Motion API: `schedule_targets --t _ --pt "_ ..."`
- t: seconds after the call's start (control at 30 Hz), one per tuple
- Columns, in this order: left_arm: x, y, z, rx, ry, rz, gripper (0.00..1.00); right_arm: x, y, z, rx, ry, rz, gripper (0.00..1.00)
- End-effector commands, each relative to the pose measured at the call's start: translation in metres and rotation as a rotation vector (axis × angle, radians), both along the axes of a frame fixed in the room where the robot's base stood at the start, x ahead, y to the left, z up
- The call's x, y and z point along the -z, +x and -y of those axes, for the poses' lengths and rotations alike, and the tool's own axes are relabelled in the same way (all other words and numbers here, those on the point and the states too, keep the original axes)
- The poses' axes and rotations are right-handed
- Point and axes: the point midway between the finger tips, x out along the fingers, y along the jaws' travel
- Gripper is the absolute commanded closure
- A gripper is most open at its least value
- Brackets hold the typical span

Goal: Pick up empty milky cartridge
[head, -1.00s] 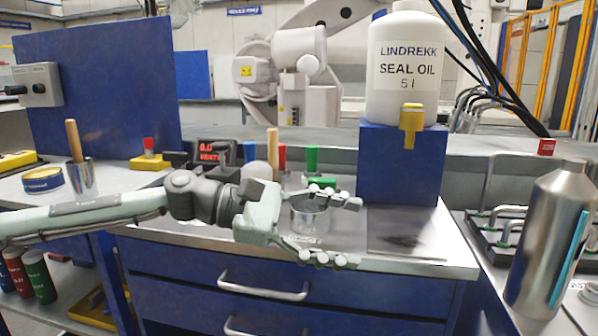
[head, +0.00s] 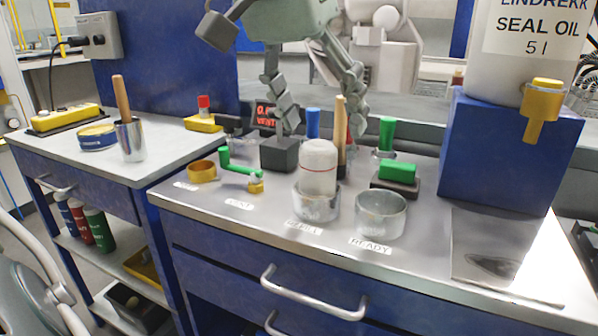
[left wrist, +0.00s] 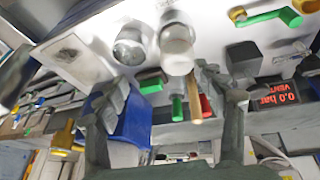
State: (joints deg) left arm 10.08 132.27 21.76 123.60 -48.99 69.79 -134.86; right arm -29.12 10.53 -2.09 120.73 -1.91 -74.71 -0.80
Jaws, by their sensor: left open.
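The milky cartridge (head: 319,168), whitish with a thin red line, stands upright in a clear cup (head: 316,208) behind the REFILL label. It also shows in the left wrist view (left wrist: 177,42). A second clear cup (head: 380,215), behind the READY label, looks empty; it shows in the left wrist view too (left wrist: 129,50). My left gripper (head: 322,122) is open and empty, fingers pointing down. It appears above and beyond the cartridge, apart from it. In the left wrist view its fingers (left wrist: 160,84) spread wide, with the cartridge past the tips. My right gripper is not in view.
A dark block (head: 279,155), a wooden-handled tool (head: 341,130) and a green-topped block (head: 397,173) stand close around the cartridge. A green lever (head: 240,168) lies left. A blue box (head: 508,150) carrying the seal oil jug (head: 530,40) stands right. The front bench strip is clear.

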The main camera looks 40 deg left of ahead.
Motion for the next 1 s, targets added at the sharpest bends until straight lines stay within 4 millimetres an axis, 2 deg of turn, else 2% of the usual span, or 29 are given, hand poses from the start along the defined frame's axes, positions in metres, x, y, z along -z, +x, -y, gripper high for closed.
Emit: schedule_targets --t 0.17,0.67,0.97,1.0 --pt "0.004 -0.003 -0.009 0.031 0.107 0.001 0.3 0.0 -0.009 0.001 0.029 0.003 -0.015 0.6" --pt "0.063 0.02 -0.018 0.028 0.101 0.001 0.3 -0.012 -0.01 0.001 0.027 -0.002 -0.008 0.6" --pt "0.067 0.022 -0.018 0.027 0.099 0.004 0.3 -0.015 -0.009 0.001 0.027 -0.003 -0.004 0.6" --pt "0.067 0.022 -0.018 0.027 0.099 0.004 0.35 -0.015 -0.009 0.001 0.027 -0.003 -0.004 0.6"
